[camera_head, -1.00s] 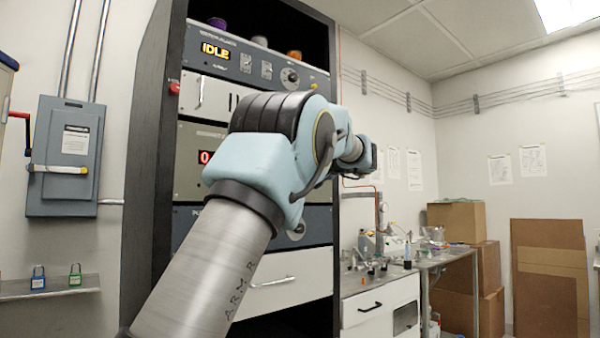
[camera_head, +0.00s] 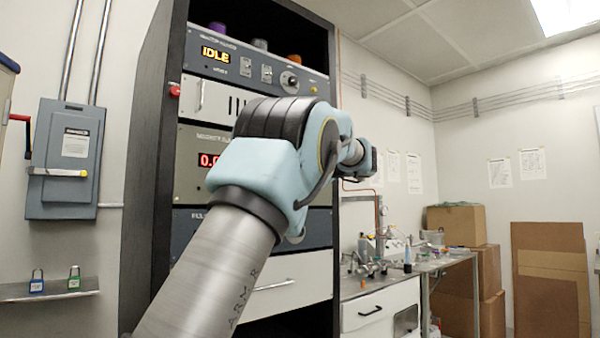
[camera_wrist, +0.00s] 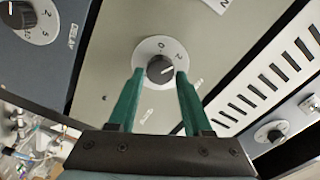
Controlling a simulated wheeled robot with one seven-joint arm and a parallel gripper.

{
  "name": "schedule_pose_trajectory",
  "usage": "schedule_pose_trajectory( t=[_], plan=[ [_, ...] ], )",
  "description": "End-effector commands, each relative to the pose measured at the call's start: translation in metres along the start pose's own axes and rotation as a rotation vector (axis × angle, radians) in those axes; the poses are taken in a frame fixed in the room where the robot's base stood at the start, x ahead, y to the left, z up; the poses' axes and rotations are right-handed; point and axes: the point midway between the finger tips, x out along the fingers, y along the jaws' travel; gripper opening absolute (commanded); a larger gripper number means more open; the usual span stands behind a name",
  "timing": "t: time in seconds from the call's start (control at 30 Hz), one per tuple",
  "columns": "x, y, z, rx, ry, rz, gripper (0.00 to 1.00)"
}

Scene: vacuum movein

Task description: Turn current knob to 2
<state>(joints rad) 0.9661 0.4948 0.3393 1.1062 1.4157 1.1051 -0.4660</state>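In the wrist view a dark round knob (camera_wrist: 160,68) sits on a white dial (camera_wrist: 150,48) marked with 0 and 2, on a beige panel. The knob's light pointer line points to the right, near the 2 mark. My gripper (camera_wrist: 160,73) has two green fingers, one on each side of the knob. They are apart, with a narrow gap visible beside the knob; contact cannot be told. In the head view the knob and my gripper are hidden behind my arm. The beige panel (camera_head: 193,150) there has a partly covered red display (camera_head: 207,160).
In the wrist view another knob (camera_wrist: 22,17) is at top left and one (camera_wrist: 275,135) at lower right, beside a slotted panel (camera_wrist: 262,88). In the head view the upper panel reads IDLE (camera_head: 215,54). A cluttered bench (camera_head: 380,308) stands right of the rack.

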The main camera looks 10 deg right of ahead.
Motion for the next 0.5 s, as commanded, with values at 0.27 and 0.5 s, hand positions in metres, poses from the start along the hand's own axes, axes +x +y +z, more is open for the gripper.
schedule_pose_trajectory(
  t=[0.27,0.5],
  plan=[
    [0.0000,0.0000,0.0002,-0.001,-0.001,0.000,0.77],
    [-0.0024,0.0006,0.0004,-0.001,0.000,0.000,0.77]
  ],
)
